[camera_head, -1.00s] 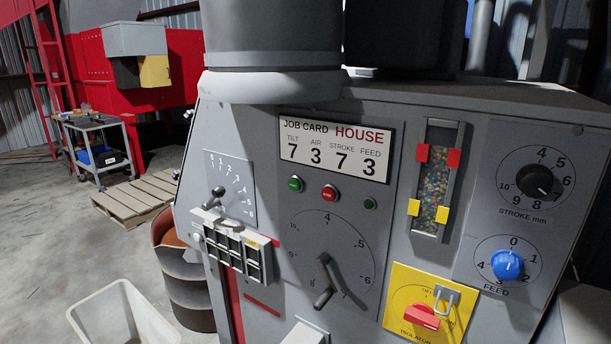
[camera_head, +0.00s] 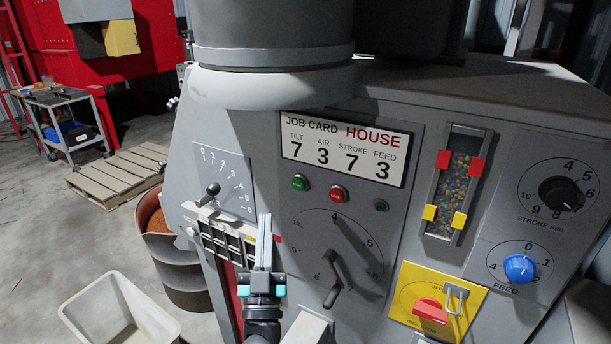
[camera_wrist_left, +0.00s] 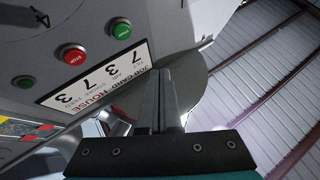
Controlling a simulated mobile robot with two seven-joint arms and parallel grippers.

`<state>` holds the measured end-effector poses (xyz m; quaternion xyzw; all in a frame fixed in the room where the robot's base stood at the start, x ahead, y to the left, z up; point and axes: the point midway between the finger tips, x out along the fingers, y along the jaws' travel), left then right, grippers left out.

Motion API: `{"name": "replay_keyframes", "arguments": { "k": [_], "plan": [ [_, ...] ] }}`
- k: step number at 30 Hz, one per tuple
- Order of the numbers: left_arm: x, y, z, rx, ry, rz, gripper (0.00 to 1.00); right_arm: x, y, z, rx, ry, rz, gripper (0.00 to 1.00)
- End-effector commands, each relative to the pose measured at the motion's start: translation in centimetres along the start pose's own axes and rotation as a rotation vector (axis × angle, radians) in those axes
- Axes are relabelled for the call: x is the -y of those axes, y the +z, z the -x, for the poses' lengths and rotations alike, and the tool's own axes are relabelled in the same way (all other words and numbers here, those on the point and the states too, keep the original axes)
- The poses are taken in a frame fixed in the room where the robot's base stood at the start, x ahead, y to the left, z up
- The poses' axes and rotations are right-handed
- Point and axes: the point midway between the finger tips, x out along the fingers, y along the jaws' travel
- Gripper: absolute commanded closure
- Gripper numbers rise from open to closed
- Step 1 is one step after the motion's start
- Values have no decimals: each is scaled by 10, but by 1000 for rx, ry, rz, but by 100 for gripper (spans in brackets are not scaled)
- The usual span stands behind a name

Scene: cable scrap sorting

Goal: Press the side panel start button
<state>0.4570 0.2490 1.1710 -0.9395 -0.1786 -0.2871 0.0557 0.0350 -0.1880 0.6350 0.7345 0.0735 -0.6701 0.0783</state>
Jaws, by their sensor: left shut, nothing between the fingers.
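The side panel (camera_head: 405,115) carries a row of buttons below the job card. A green button (camera_head: 300,182) is at the left, a red stop button (camera_head: 338,194) in the middle and a smaller green one (camera_head: 381,206) at the right. My left gripper (camera_head: 264,220) is shut and empty, pointing up in front of the panel, below and left of the green button. In the left wrist view the shut fingers (camera_wrist_left: 167,80) are apart from the green button (camera_wrist_left: 121,30) and the red button (camera_wrist_left: 72,55). My right gripper is not in view.
A lever dial (camera_head: 335,275), a yellow isolator plate (camera_head: 415,280) and a blue feed knob (camera_head: 519,268) are on the panel. A bank of switches (camera_head: 222,238) is beside my left gripper. A white bin (camera_head: 85,320) and a drum (camera_head: 185,275) stand at left.

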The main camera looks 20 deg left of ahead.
Motion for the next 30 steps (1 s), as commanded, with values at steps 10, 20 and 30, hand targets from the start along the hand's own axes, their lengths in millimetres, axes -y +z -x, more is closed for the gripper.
{"name": "replay_keyframes", "arguments": {
  "k": [10,20,30],
  "plan": [
    [4,-11,-6,-29,-24,3,100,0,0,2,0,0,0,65],
    [-2,-4,-14,-31,-24,4,100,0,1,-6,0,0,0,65],
    [-26,20,-47,-31,-23,4,100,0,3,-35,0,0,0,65]
  ]
}}
